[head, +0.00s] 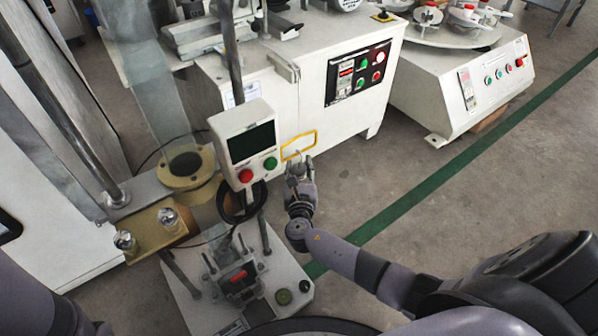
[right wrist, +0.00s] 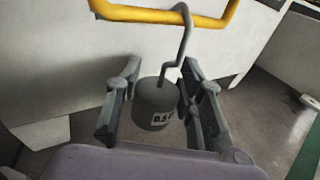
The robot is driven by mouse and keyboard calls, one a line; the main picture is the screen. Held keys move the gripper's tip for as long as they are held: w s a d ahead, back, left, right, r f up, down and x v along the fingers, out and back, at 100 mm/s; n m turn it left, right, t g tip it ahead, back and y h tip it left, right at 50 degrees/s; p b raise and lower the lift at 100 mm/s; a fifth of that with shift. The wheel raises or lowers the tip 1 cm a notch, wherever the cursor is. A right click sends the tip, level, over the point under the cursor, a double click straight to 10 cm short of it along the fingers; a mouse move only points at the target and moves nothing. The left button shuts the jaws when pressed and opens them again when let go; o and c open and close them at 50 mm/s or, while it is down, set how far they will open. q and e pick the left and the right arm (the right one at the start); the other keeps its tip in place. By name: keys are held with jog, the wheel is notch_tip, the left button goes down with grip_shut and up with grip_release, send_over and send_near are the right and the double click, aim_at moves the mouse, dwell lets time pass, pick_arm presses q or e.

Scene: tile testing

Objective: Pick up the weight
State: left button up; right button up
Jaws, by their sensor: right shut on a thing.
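The weight (right wrist: 155,103) is a dark grey cylinder with a small label and a bent hook on top. It stands upright between the fingers of my right gripper (right wrist: 168,108), which is shut on it. The hook reaches up to the yellow bar (right wrist: 160,15); I cannot tell whether it hangs on the bar or only passes in front of it. In the head view my right gripper (head: 299,167) is just below the yellow bar frame (head: 299,146) on the white machine. The weight cannot be made out clearly there. My left gripper is not in view.
A control box (head: 247,143) with a screen and red and green buttons is left of my right gripper. The white machine (head: 300,85) stands behind it. A small base with a clamp (head: 237,278) is below left. Open floor with a green line (head: 440,185) lies to the right.

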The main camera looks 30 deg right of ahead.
grip_shut()
jog(key=shift+r, duration=0.15)
dwell(0.4)
